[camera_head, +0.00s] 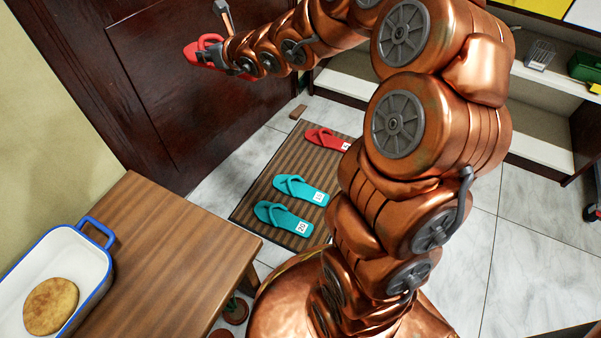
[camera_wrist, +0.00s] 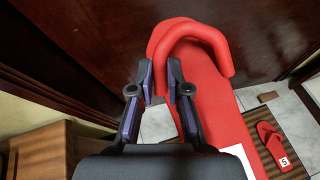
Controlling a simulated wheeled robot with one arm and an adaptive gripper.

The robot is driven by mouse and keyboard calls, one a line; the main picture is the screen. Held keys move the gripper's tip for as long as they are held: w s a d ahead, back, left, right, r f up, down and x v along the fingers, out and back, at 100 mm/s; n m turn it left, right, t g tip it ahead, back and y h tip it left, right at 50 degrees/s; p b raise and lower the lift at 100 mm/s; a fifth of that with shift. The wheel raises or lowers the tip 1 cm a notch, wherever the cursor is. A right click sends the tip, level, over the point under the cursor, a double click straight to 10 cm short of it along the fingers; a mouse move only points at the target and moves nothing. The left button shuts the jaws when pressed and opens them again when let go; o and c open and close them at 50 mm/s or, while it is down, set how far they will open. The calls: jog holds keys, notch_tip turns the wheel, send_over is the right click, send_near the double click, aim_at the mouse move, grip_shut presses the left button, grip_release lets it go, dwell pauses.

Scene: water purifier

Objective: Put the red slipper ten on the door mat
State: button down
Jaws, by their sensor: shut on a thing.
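My gripper (camera_head: 238,62) is shut on a red slipper (camera_head: 203,52), held in the air in front of the dark door. The brown striped door mat (camera_head: 292,160) lies on the floor below and to the right. A red slipper labelled 5 (camera_head: 325,139) and two teal slippers (camera_head: 300,188) (camera_head: 282,217) lie on it. My arm hides part of the mat's right side.
The dark wooden door (camera_head: 150,85) is close behind the held slipper. A wooden table (camera_head: 165,265) with a blue-rimmed tray (camera_head: 92,272) stands at lower left. A small brown block (camera_head: 298,112) lies on the floor beyond the mat. White shelves (camera_head: 540,120) stand at the right.

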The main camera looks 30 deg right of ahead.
jog(key=w+d+f+b, duration=0.2)
jog(key=w+d+f, duration=0.6)
jog(key=d+f, duration=0.15)
jog(key=b, duration=0.5)
send_over(311, 171)
notch_tip(311, 171, down, 42)
jog(key=shift+n+y, duration=0.3)
notch_tip(311, 171, down, 10)
jog(key=b, duration=0.4)
jog(key=shift+r+b, duration=0.2)
jog(key=shift+b, duration=0.2)
jog(key=shift+r, duration=0.1)
jog(key=c, duration=1.1)
grip_release()
jog(key=shift+c, duration=0.2)
